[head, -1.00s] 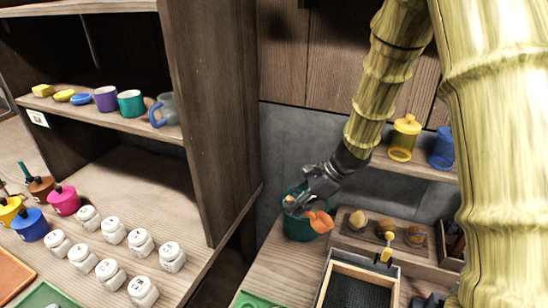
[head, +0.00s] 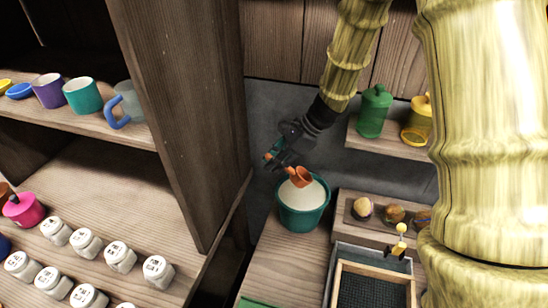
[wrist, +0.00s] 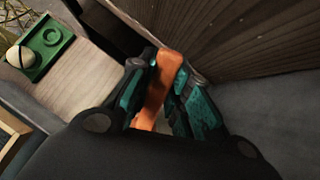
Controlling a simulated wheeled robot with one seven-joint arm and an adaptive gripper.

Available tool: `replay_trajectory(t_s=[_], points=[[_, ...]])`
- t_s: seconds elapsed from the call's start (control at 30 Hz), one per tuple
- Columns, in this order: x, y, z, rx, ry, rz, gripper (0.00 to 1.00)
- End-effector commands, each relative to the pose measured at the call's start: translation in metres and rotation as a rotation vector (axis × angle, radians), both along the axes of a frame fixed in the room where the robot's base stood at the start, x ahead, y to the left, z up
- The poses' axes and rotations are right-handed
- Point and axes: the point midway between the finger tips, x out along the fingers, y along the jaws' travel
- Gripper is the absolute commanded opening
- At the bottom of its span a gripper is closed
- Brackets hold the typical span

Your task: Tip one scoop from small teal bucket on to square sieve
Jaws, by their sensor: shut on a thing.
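The small teal bucket (head: 302,215) stands on the wooden bench beside the wall, filled near its rim with pale powder (head: 304,194). My gripper (head: 278,158) is above the bucket's back-left rim. It is shut on an orange scoop (head: 300,177), whose cup shows just over the powder in the head view. In the wrist view the orange handle (wrist: 158,92) lies between the two teal-padded fingers. I cannot tell what is in the cup. The square sieve (head: 372,292), a wooden frame with dark mesh, lies at the lower right, apart from the scoop.
A tray with several round items (head: 394,213) and a small yellow-topped tool (head: 400,243) stand behind the sieve. A green canister (head: 374,112) and yellow canister (head: 417,122) are on a wall shelf. A tall shelf side panel (head: 180,120) rises left of the bucket.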

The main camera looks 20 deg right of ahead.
Motion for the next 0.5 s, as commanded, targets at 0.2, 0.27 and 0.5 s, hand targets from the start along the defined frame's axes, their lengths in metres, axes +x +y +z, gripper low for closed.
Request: replay_trajectory(t_s=[0.2,0.27,0.5], points=[[0.009,0.000,-0.024,-0.001,0.008,0.000,0.00],[0.009,-0.001,-0.029,-0.001,0.009,-0.001,0.00],[0.008,-0.002,-0.047,0.000,0.008,-0.002,0.00]])
